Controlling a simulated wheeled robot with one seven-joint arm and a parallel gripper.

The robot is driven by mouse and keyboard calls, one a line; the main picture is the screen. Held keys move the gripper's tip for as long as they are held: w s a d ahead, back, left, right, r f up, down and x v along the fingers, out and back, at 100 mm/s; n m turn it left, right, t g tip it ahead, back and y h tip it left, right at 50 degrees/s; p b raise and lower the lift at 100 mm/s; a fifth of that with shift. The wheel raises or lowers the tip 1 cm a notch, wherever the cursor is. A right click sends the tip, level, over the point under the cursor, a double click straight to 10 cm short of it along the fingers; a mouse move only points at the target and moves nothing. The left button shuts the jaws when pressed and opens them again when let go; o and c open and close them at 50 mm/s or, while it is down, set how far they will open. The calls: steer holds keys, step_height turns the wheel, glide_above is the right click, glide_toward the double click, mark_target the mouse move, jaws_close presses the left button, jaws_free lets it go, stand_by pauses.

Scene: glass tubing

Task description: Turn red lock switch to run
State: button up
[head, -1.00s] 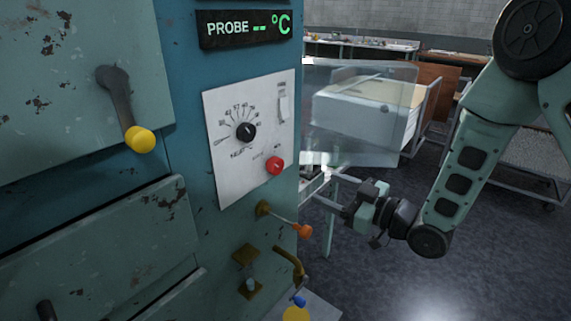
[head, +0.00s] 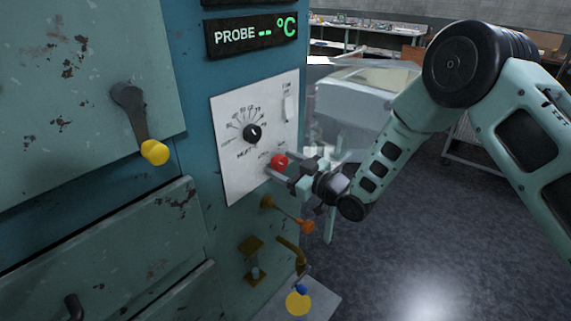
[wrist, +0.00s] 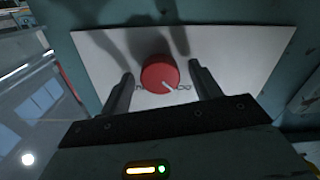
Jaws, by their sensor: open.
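The red lock switch (head: 279,161) is a round red knob on the white control panel (head: 236,182), low and right of the black dial (head: 252,133). My gripper (head: 281,174) is open at the panel. In the wrist view its two fingers (wrist: 160,88) stand on either side of the knob, with gaps between them and it.
Above the panel a display (head: 255,35) reads PROBE -- °C. A white slide switch (head: 289,107) sits at the panel's upper right. Below are an orange-tipped lever (head: 306,226) and a brass lever (head: 292,250). A yellow-knobbed handle (head: 154,152) juts out at left. Open floor lies right.

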steer(key=c, duration=1)
steer(key=m+b, duration=0.2)
steer(key=shift+f+m+b, duration=0.2)
steer(key=shift+m+b, duration=0.1)
steer(key=shift+b, duration=0.1)
steer(key=m+b, duration=0.3)
steer(key=m, duration=0.2)
steer(key=shift+d, duration=0.1)
steer(key=m+b, duration=0.1)
steer(key=m, duration=0.4)
steer(key=shift+r, duration=0.1)
steer(key=m+b, duration=0.1)
steer(key=m, duration=0.4)
steer(key=shift+m, duration=0.3)
